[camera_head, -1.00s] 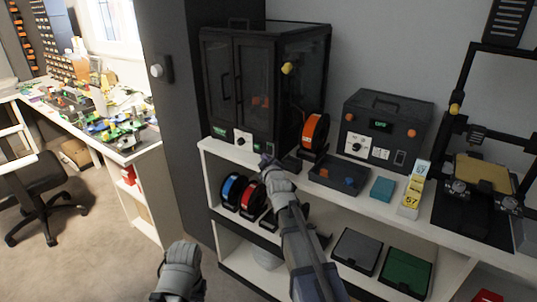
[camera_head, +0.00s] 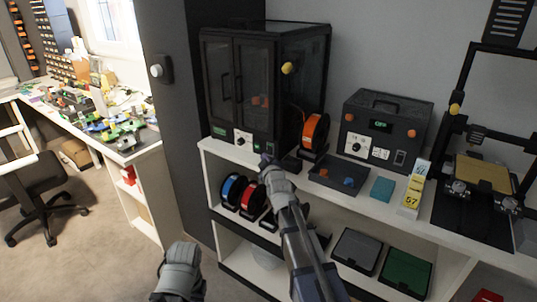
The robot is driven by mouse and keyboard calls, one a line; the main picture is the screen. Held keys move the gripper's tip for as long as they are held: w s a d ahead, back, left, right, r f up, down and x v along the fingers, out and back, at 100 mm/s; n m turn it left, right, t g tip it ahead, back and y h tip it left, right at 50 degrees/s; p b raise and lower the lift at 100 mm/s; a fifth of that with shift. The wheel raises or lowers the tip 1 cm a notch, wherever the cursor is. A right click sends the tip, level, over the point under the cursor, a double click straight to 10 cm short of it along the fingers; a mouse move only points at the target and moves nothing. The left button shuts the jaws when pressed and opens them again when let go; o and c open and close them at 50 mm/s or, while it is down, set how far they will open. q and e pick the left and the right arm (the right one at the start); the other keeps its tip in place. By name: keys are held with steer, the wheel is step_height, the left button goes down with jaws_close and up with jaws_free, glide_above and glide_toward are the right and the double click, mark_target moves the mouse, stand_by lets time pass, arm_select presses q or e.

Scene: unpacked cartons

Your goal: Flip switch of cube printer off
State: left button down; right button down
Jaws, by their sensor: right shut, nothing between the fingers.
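The cube printer (camera_head: 240,85) is the black box with two front doors on the left end of the white shelf top. A light panel with a dark knob (camera_head: 243,137) is on its lower front, beside a small green label. My right gripper (camera_head: 266,160) is shut and empty, just in front of the printer's lower right front corner. The printer's switch is not clear; the gripper may hide it. Contact with the printer cannot be told. Part of my left arm shows at the bottom, but its gripper does not.
Right of the printer are an orange spool (camera_head: 316,131), a dark tray (camera_head: 338,174), a black box with a green display reading OFF (camera_head: 380,126), a teal block (camera_head: 382,189) and an open-frame printer (camera_head: 480,170). Blue and red spools (camera_head: 250,199) sit on the shelf below.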

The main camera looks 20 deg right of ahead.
steer(key=shift+w+d, duration=0.1)
stand_by(0.6)
steer(key=shift+w+d, duration=0.2)
steer(key=shift+d, duration=0.05)
steer(key=shift+w+d, duration=0.15)
steer(key=shift+d, duration=0.1)
stand_by(0.6)
steer(key=shift+s+a, duration=0.45)
steer(key=shift+a, duration=0.15)
steer(key=shift+s+a, duration=0.1)
stand_by(0.3)
steer(key=s+a, duration=0.3)
steer(key=shift+a+r+p, duration=0.3)
steer(key=shift+a+r, duration=0.05)
steer(key=shift+a, duration=0.05)
stand_by(0.4)
